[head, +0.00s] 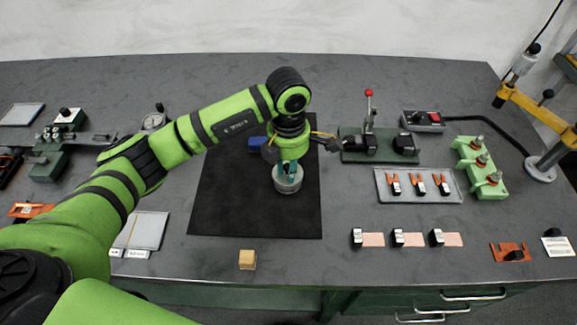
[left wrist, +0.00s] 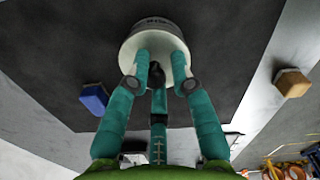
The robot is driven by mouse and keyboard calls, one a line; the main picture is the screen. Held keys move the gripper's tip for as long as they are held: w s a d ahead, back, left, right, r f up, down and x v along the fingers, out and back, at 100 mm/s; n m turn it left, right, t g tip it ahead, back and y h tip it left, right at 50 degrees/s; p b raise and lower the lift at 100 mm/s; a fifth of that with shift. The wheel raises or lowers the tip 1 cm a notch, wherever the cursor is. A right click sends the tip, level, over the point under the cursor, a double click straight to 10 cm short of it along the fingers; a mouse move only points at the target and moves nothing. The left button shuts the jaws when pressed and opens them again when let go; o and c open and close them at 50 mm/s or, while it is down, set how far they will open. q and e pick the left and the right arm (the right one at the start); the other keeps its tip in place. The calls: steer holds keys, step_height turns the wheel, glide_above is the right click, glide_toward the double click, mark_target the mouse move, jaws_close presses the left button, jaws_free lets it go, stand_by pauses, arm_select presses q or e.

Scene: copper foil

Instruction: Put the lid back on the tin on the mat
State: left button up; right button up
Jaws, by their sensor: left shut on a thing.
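My left gripper (head: 289,170) points down over a round pale grey tin (head: 289,186) on the black mat (head: 225,205). In the left wrist view, its teal fingers (left wrist: 160,66) are shut around a small dark knob on the pale round lid (left wrist: 135,45). The lid lies over the tin, and the fingers hide part of it. I cannot tell whether the lid rests fully on the rim or sits slightly above it. My right gripper is not in view.
A blue block (head: 256,144) lies on the mat behind the tin; it also shows in the left wrist view (left wrist: 94,99). A wooden block (head: 248,260) stands at the front edge. A tray (head: 418,185) of orange-handled parts and a green fixture (head: 480,167) are to the right. The front mat is clear.

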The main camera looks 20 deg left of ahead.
arm_select(q)
steer(key=o, duration=1.5)
steer(key=shift+r+p, duration=1.9)
steer(key=shift+r, duration=1.6)
jaws_close()
steer(key=shift+f, duration=0.2)
